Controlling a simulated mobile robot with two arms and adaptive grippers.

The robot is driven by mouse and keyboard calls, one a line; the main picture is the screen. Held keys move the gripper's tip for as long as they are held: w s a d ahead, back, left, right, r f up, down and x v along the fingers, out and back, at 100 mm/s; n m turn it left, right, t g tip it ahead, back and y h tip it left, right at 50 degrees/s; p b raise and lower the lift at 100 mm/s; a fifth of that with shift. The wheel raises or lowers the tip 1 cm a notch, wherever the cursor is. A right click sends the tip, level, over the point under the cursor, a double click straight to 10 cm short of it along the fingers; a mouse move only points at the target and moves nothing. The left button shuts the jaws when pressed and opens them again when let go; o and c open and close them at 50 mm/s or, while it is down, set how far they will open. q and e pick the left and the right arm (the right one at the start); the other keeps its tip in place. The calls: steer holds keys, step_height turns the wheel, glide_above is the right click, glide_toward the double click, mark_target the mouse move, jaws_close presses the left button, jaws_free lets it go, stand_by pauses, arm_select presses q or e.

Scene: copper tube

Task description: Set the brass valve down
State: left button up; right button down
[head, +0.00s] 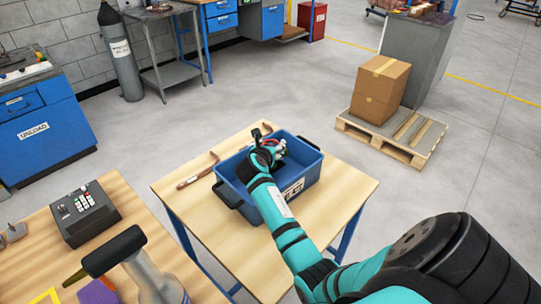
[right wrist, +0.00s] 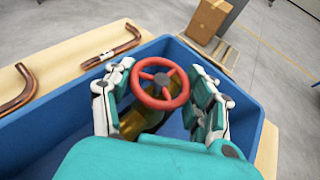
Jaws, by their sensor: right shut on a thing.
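The brass valve (right wrist: 145,121) with its red handwheel (right wrist: 160,82) is between the fingers of my right gripper (right wrist: 160,100), which is shut on it. In the right wrist view the valve is over or inside the blue crate (right wrist: 60,125); its lower end is hidden by the gripper, so I cannot tell whether it touches the floor of the crate. In the head view my right gripper (head: 270,148) reaches into the blue crate (head: 309,178), and the valve is mostly hidden. My left gripper is not in view.
The crate stands on a wooden table (head: 222,237). A bent copper tube (head: 200,172) lies left of it; the right wrist view shows copper tubes (right wrist: 112,52) beside the crate. A control box (head: 85,213) is on a nearer table. A cardboard box (head: 381,90) sits on a pallet (head: 420,150).

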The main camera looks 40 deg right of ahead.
steer(key=shift+f, duration=0.15)
step_height(320, 180, down, 3)
steer(key=shift+f+b, duration=0.2)
steer(key=shift+b, duration=0.2)
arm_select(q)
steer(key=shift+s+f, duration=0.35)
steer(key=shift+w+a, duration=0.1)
arm_select(e)
steer(key=shift+c, duration=2)
jaws_free()
steer(key=shift+f, duration=0.1)
arm_select(q)
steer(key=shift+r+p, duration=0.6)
steer(key=shift+p, duration=0.05)
arm_select(e)
steer(key=v, duration=1.2)
steer(key=shift+s, duration=0.15)
